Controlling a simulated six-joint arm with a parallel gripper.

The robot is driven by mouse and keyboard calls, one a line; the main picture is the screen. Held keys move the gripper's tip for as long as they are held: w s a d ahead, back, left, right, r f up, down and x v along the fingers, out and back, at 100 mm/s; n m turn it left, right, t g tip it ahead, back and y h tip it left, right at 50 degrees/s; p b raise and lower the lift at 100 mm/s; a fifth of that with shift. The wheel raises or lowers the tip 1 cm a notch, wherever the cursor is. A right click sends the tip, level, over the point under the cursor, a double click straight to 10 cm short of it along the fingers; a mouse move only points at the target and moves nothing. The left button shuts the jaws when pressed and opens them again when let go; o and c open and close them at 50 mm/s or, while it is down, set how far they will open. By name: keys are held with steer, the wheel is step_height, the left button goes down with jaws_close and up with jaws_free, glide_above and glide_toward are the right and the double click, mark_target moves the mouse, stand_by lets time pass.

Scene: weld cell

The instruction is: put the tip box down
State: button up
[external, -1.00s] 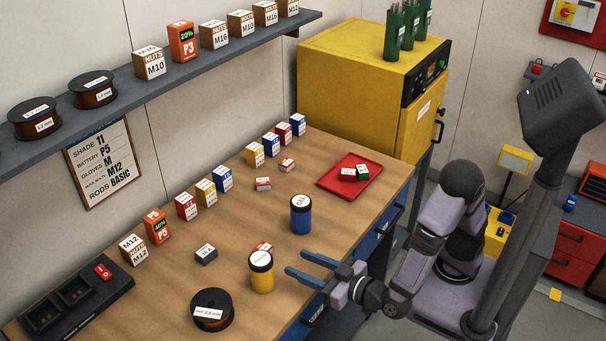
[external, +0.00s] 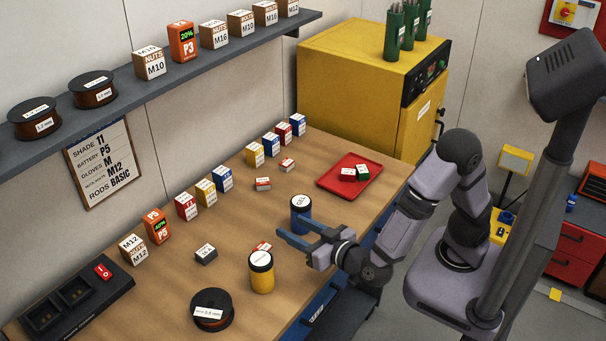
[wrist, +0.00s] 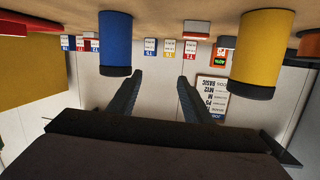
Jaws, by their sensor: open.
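My gripper (external: 297,234) is open and empty, low over the front of the bench, between the blue can and the yellow can. Its two fingers are spread apart in the wrist view (wrist: 157,85), with nothing between them. Several small boxes could be the tip box; I cannot tell which. A red and white one (external: 263,245) lies partly hidden behind the yellow can. Two more red and white ones (external: 263,184) (external: 287,165) lie farther back. A red and white box (external: 348,174) and a green one (external: 362,174) sit on the red tray (external: 334,187).
The blue can (external: 301,208) stands behind my fingers and the yellow can (external: 261,273) left of them. A wire spool (external: 212,311), a grey box (external: 206,254) and a charger (external: 75,300) are on the bench. A row of labelled boxes stands along the wall. The centre bench is mostly clear.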

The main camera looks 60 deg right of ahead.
steer(key=n+g+y, duration=0.2)
glide_toward(261, 247)
steer(key=shift+w+d+r, duration=0.15)
steer(key=shift+w+r, duration=0.15)
steer(key=shift+r, duration=0.05)
steer(key=shift+s+f+n, duration=0.1)
steer(key=shift+f+n, duration=0.2)
steer(key=shift+f, duration=0.05)
steer(key=shift+f+x, duration=0.2)
steer(key=shift+x, duration=3.45)
steer(key=shift+s, duration=0.1)
steer(key=c, duration=1)
steer(key=shift+o, duration=0.2)
steer(key=shift+r, duration=0.15)
step_height(261, 247, up, 10)
steer(key=p, duration=0.1)
